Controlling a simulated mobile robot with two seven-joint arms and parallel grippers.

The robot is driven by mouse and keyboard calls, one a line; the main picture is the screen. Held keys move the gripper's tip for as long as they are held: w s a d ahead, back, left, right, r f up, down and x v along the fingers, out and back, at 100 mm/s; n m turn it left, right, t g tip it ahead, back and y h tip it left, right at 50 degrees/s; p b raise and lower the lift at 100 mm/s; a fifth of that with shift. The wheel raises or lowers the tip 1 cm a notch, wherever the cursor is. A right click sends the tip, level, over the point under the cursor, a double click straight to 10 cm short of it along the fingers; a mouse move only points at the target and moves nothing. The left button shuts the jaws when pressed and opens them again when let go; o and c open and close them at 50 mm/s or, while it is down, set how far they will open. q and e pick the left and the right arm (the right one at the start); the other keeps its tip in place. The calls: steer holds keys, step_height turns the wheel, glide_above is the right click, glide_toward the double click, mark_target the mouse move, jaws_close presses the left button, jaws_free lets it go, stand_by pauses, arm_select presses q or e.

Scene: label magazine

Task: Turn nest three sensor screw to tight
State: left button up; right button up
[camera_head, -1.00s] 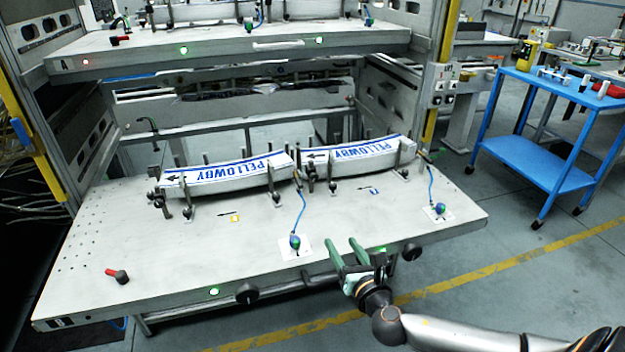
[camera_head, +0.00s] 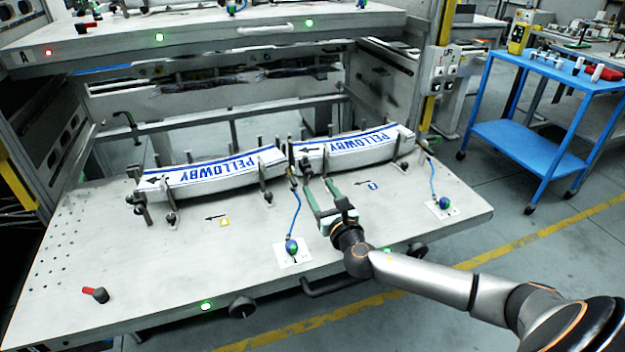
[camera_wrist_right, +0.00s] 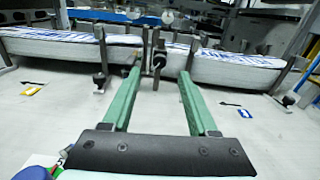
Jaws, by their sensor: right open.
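Two stacks of white PELLOWBY labels, left (camera_head: 215,175) and right (camera_head: 350,153), lie between posts on the pulled-out shelf (camera_head: 150,265). At the gap between them is a cluster of dark posts, with a sensor end (camera_head: 292,178) on a blue cable. A dark knob (camera_wrist_right: 158,61) shows there in the right wrist view. I cannot tell which nest is numbered three. My right gripper (camera_head: 316,184) is open and empty, over the shelf in front of the gap. In the wrist view its green fingers (camera_wrist_right: 160,73) point at the knob, apart from it. My left gripper is not in view.
Blue-green sensor bodies (camera_head: 291,247) and (camera_head: 444,202) stand on white plates with cables rising from them. A red-handled part (camera_head: 96,294) lies at the front left. An upper shelf (camera_head: 200,32) overhangs behind. A blue cart (camera_head: 530,140) stands right.

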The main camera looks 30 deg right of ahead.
mark_target(310, 174)
steer(key=shift+b+x, duration=0.3)
steer(key=shift+x, duration=2.45)
jaws_close()
